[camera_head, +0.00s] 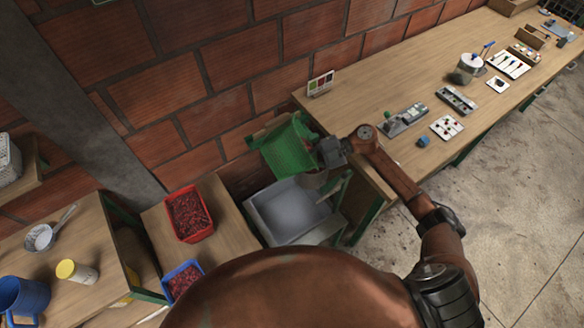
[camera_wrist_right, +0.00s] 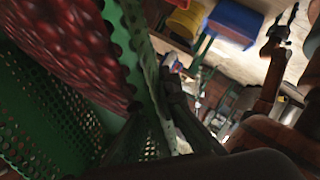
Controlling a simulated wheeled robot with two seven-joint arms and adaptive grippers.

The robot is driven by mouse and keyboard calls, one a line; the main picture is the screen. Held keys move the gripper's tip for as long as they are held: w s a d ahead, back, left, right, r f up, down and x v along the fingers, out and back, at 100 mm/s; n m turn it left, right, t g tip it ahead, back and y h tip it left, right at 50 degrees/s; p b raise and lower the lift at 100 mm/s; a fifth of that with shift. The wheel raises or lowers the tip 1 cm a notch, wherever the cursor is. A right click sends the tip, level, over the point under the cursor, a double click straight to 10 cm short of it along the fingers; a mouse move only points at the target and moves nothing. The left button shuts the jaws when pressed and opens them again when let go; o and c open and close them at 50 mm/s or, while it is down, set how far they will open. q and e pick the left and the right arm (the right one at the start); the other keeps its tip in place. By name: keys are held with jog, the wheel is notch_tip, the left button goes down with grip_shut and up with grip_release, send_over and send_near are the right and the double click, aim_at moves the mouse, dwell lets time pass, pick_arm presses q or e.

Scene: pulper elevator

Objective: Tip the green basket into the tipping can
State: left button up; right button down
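The green basket (camera_head: 284,150) is tilted above and behind a grey metal bin (camera_head: 285,212) at the centre of the head view. My right gripper (camera_head: 329,152) is at the basket's right rim and looks shut on it. In the right wrist view, the perforated green basket (camera_wrist_right: 45,118) holds a mass of red cherries (camera_wrist_right: 70,48), and the dark fingers (camera_wrist_right: 178,112) are against its rim. The grey bin looks empty inside. I cannot tell whether it is the tipping can. My left gripper is not in the head view; a brown arm with a dark, unclear end shows in the wrist view.
A red crate (camera_head: 190,214) and a blue crate (camera_head: 183,280) of red cherries stand left of the bin. A blue mug (camera_head: 22,297) and a yellow-lidded jar (camera_head: 77,272) are farther left. A long table (camera_head: 400,70) runs right, along the brick wall.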

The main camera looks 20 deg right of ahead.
jog(key=shift+r, duration=0.1)
dwell(0.4)
jog(key=shift+d+f+y+b, duration=0.2)
jog(key=shift+y+b, duration=0.3)
jog(key=shift+b, duration=0.4)
jog(key=shift+d+y+b, duration=0.2)
jog(key=shift+y+b, duration=0.4)
jog(key=shift+b, duration=0.25)
